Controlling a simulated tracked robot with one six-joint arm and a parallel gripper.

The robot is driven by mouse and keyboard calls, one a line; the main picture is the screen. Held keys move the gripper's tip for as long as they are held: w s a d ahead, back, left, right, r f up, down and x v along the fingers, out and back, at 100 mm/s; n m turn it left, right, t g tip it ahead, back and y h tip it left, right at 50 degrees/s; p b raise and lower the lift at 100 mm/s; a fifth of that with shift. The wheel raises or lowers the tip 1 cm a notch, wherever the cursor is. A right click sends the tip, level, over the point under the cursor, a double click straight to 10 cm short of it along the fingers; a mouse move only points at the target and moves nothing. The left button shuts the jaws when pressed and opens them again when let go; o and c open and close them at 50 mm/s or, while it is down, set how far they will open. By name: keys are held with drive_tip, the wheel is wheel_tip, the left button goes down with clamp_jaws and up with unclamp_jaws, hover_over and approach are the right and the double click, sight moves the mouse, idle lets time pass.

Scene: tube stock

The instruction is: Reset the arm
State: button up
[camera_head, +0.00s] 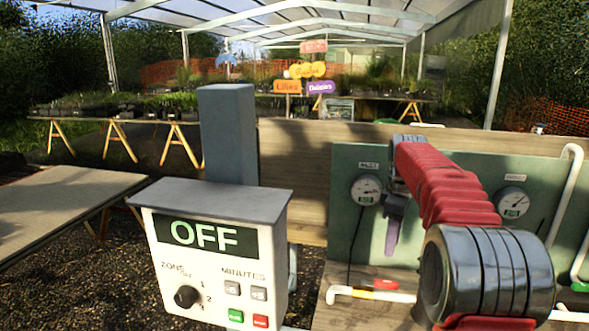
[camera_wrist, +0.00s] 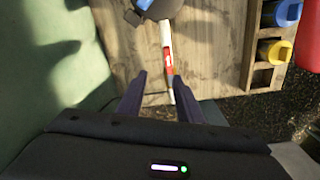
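My gripper (camera_head: 393,232) hangs below the end of my red-sleeved arm, in front of the green gauge panel (camera_head: 345,215) in the head view. In the wrist view its two dark purple fingers (camera_wrist: 161,80) stand apart, open. No object is seen held between them. A white tube with a red section (camera_wrist: 167,55) lies beyond the fingertips on the wooden bench (camera_wrist: 120,30). It shows in the gap between the fingers, apparently below them.
A white control box (camera_head: 215,270) reading OFF stands at front left. Gauges (camera_head: 367,190) and white pipes (camera_head: 565,190) line the panel. A white pipe with a yellow band (camera_head: 362,293) lies on the bench. A wooden rack (camera_wrist: 262,50) holds blue and yellow-ended pieces.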

drive_tip(key=s+a+m+t, duration=0.1)
drive_tip(key=s+a+m, duration=0.2)
drive_tip(key=s, duration=0.9)
drive_tip(key=s+a+f+m+t, duration=0.1)
drive_tip(key=s+a+m, duration=0.3)
drive_tip(key=s, duration=0.8)
drive_tip(key=s+a+m+t, duration=0.3)
drive_tip(key=s+a+m, duration=0.1)
drive_tip(key=s, duration=0.9)
drive_tip(key=shift+f+m, duration=0.25)
drive_tip(key=shift+m, duration=0.05)
